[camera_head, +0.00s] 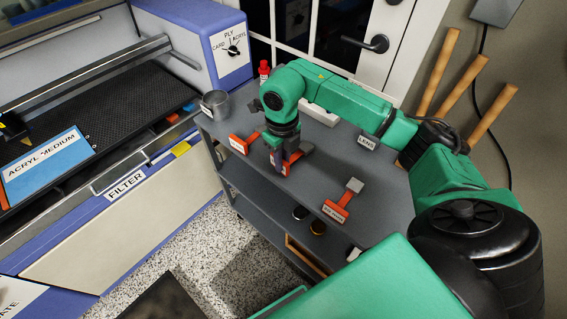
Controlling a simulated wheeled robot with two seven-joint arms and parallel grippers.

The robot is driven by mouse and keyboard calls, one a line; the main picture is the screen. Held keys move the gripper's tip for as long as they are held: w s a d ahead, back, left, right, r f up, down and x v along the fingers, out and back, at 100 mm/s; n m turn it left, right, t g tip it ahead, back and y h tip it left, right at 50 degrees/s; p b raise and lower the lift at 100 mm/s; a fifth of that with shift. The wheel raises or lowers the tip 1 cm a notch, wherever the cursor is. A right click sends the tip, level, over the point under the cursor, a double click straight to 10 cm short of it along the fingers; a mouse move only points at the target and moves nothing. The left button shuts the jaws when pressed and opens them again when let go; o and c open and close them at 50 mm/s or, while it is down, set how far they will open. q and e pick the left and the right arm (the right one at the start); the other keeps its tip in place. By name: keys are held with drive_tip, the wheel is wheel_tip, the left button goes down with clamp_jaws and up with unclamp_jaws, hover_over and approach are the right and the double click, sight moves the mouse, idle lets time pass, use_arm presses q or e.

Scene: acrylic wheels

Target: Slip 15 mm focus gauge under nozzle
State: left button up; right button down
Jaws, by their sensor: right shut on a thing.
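My right gripper (286,160) reaches down over the grey cart and is shut on an orange gauge (284,170) with a small white label, too small to read. I cannot tell whether the gauge still touches the cart top. Two other orange pieces with white labels lie on the cart: one to the left (239,146), one nearer (336,211) with a grey square end. The dark laser head with its brass nozzle (26,141) is at the far left edge, above a blue sheet labelled ACRYL MEDIUM (42,168). My left gripper is not in view.
The grey cart (325,165) also holds a metal cup (214,104), a red bottle (264,69) and a LENS label (367,142). The blue-and-cream machine (100,225) with a FILTER drawer stands left of the cart, with speckled floor between. Wooden rods lean at right.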

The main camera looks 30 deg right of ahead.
wheel_tip(320, 180, up, 9)
drive_tip(key=shift+w+f+b, duration=0.1)
drive_tip(key=shift+f+b, duration=0.05)
drive_tip(key=shift+b, duration=0.2)
wheel_tip(320, 180, up, 10)
drive_tip(key=p, duration=0.3)
drive_tip(key=shift+f, duration=0.15)
